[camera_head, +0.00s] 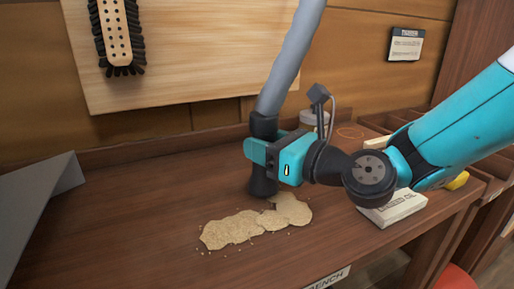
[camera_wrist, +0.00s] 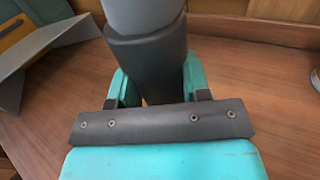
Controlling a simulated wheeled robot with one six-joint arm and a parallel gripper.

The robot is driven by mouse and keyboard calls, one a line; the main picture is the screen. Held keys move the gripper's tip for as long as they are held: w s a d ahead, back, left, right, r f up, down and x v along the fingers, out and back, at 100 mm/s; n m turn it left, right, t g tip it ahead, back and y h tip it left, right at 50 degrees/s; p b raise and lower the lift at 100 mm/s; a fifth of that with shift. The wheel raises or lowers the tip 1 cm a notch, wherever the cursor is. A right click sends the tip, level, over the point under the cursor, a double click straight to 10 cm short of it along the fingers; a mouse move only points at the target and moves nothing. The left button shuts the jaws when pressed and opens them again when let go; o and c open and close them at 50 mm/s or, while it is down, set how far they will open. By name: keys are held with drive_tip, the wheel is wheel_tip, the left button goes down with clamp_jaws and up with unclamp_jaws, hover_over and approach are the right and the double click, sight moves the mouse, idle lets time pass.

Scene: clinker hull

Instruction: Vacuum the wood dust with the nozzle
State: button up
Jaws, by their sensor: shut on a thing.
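The wood dust (camera_head: 238,229) lies as a pale tan, elongated patch on the brown bench, with a few crumbs around it. The dark nozzle (camera_head: 263,187) on a grey hose (camera_head: 292,55) stands upright at the patch's upper right edge, its mouth low at the bench. Whether it touches the wood cannot be told. My teal gripper (camera_head: 264,153) is shut on the nozzle's upper part. In the wrist view, the nozzle (camera_wrist: 147,62) sits between my gripper's jaws (camera_wrist: 150,88); its lower end and the dust are hidden there.
A box with lettering (camera_head: 392,208) and a jar (camera_head: 314,121) stand right of and behind my gripper. A grey angled sheet (camera_head: 40,198) is at the left. A brush (camera_head: 117,34) hangs on the back board. The bench left of the dust (camera_head: 135,215) is clear.

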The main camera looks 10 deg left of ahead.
drive_tip(key=shift+w+d+b, duration=0.2)
drive_tip(key=shift+w+d, duration=0.3)
drive_tip(key=shift+d, duration=0.35)
drive_tip(key=shift+w+d+b, duration=0.15)
drive_tip(key=shift+w+d, duration=0.35)
drive_tip(key=shift+d, duration=0.3)
drive_tip(key=shift+s, duration=0.1)
drive_tip(key=s+d+b, duration=0.1)
drive_tip(key=s+d, duration=0.2)
drive_tip(key=s, duration=0.2)
drive_tip(key=shift+s+d+b, duration=0.25)
drive_tip(key=shift+s+b, duration=0.05)
drive_tip(key=shift+b, duration=0.05)
drive_tip(key=s+a+p, duration=0.8)
drive_tip(key=a+p, duration=0.1)
drive_tip(key=a, duration=0.4)
idle(2.0)
drive_tip(key=shift+a, duration=0.1)
drive_tip(key=shift+r, duration=0.1)
idle(0.4)
